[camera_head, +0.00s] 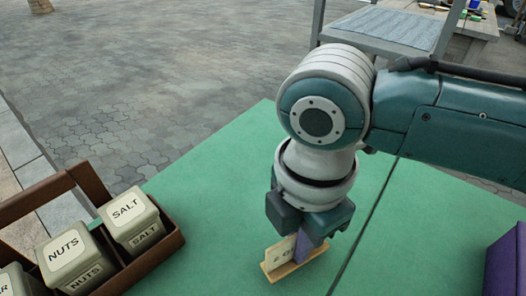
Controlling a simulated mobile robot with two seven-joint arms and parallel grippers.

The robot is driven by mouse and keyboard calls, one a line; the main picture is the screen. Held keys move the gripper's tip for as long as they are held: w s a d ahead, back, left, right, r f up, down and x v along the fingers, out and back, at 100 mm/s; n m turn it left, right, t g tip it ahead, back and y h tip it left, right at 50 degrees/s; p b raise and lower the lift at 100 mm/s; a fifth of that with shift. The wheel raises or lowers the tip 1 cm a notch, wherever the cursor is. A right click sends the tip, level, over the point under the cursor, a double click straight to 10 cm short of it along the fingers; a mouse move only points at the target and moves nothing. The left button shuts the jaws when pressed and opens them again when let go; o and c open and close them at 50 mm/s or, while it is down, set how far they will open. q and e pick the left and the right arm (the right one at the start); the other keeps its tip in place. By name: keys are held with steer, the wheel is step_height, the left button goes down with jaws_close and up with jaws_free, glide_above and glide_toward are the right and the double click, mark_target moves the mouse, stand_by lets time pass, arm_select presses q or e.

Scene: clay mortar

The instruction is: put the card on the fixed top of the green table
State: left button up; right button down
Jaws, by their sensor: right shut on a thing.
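The cream card (284,250) with dark, partly covered lettering stands upright in a small light-wood base (296,264). It is below my right gripper (304,234), which points down and is shut on it. A purple piece at the gripper's fingers covers the card's right part. The card is over the green table (215,180), left of a dark seam that runs across the top. I cannot tell whether its base touches the table, or which side of the seam is the fixed top. My left gripper is not in view.
A brown wooden carrier (150,262) at the left holds lidded tins, among them SALT (130,217) and NUTS (75,258). A purple box (508,262) stands at the right edge. The green top behind and left of the card is clear. A grey bench (390,28) stands beyond.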

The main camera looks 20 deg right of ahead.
steer(key=shift+f, duration=0.75)
steer(key=shift+f, duration=0.2)
steer(key=c, duration=1)
jaws_free()
steer(key=shift+c, duration=0.2)
